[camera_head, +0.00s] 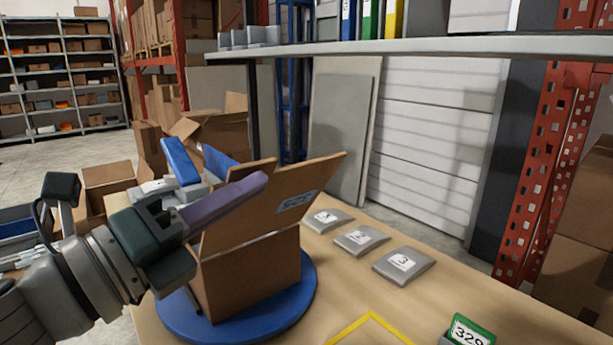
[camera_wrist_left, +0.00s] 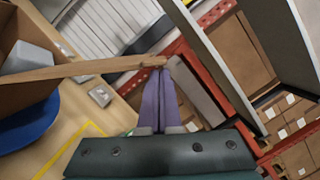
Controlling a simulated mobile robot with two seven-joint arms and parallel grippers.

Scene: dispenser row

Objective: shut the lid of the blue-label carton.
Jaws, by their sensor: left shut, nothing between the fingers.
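The brown carton (camera_head: 250,272) stands upright on a blue round turntable (camera_head: 300,297). Its flaps are up; the right-hand flap (camera_head: 275,212) slants up to the right and carries a blue-grey printed mark (camera_head: 297,201). My left gripper (camera_head: 256,183) comes in from the left with purple fingers shut and empty, the tips over the carton beside the raised flaps. In the left wrist view the fingertips (camera_wrist_left: 159,76) lie close to the end of a flap edge (camera_wrist_left: 85,70); I cannot tell whether they touch. My right gripper is not in view.
Several grey numbered pouches (camera_head: 404,265) lie on the wooden table right of the turntable. A yellow outline (camera_head: 372,318) and a green-framed number sign (camera_head: 468,332) are in front. A shelf (camera_head: 420,47) spans overhead. A blue-and-white object (camera_head: 181,160) shows behind my gripper.

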